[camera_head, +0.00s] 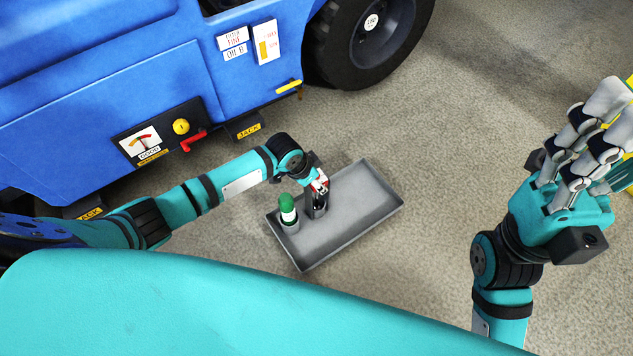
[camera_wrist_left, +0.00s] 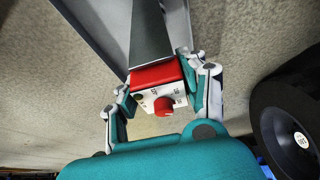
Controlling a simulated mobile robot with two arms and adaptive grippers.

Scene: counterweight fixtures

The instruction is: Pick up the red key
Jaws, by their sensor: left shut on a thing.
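The red key (camera_wrist_left: 154,76) has a red top edge, a white face with dark marks and a red knob. In the left wrist view it sits between the two fingers of my left gripper (camera_wrist_left: 165,100), which is shut on it. In the head view my left gripper (camera_head: 320,184) is over the tray's left part, and only a bit of red and white shows there. A dark holder is right below the key; I cannot tell whether the key is clear of it. My right gripper (camera_head: 617,112) is away at the right, its fingers apart and empty.
A grey tray (camera_head: 365,208) lies on the floor, its right part bare. A green-topped key (camera_head: 287,207) stands in a holder beside my left gripper. A blue vehicle (camera_head: 90,100) with a red handle (camera_head: 193,140) and a black wheel (camera_head: 375,35) is behind.

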